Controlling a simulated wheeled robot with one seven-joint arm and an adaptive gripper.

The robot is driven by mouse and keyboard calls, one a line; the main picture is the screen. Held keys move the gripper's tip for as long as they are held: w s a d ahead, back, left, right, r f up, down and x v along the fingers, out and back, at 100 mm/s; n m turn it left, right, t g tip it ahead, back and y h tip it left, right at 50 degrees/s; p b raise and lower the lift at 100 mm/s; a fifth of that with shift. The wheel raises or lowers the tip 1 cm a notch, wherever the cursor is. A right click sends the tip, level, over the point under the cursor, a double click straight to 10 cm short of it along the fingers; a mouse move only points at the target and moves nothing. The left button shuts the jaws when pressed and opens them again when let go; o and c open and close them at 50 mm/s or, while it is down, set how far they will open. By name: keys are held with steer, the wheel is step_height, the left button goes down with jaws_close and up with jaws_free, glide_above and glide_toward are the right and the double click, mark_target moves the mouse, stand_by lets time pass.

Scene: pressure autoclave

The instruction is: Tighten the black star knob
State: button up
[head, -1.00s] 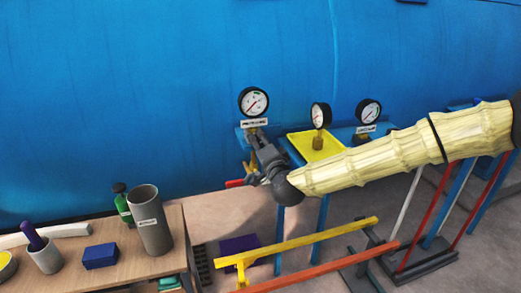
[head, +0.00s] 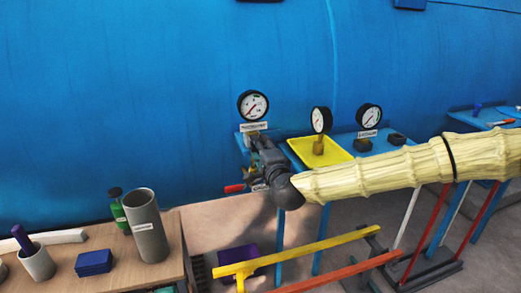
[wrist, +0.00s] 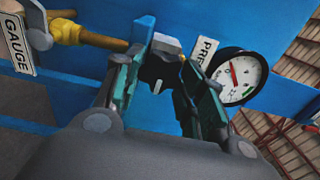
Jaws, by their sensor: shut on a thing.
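The black knob (wrist: 158,69) shows in the wrist view, between the two fingers of my gripper (wrist: 163,74). The fingers are shut on it, one on each side. Its star outline is mostly covered, so I cannot tell how far it is screwed in. In the head view my gripper (head: 262,150) reaches the blue panel just below the left gauge (head: 253,105), and the knob is hidden behind it. The same gauge, white-faced with a red needle, shows right of the fingers in the wrist view (wrist: 240,76).
A brass fitting (wrist: 68,30) and a GAUGE label (wrist: 17,42) lie left of the fingers. A red handle (head: 234,188) sits below my gripper. A yellow tray (head: 320,153) with a small gauge stands right. Yellow (head: 300,250) and orange rails cross in front.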

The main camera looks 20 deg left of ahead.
steer(key=o, duration=1)
steer(key=v, duration=1.2)
